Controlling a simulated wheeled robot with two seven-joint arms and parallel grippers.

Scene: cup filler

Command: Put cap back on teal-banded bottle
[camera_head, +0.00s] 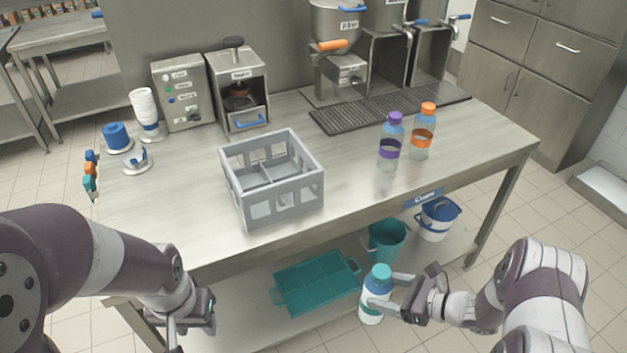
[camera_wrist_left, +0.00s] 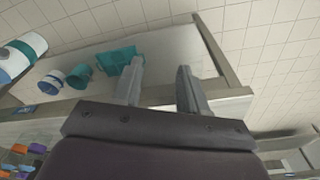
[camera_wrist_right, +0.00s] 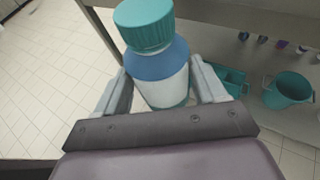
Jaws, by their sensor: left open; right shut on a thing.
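A bottle (camera_head: 371,304) with a blue shoulder and a white lower part is in my right gripper (camera_head: 390,296), upright in front of the table's front edge. A teal cap (camera_head: 381,272) sits on its top. The right wrist view shows the bottle (camera_wrist_right: 160,75) between both fingers, with the ribbed teal cap (camera_wrist_right: 145,25) on its mouth. Whether the cap is screwed tight cannot be told. My left gripper (camera_wrist_left: 162,88) is open and empty, low in front of the table at the left. The bottle also shows in the left wrist view (camera_wrist_left: 22,57).
Purple-capped (camera_head: 391,142) and orange-capped (camera_head: 423,133) bottles stand on the table's right part. A grey crate (camera_head: 272,212) stands mid-table near the front edge. Machines line the back. A teal tray (camera_head: 316,284) and buckets (camera_head: 387,240) sit on the lower shelf. The front right tabletop is clear.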

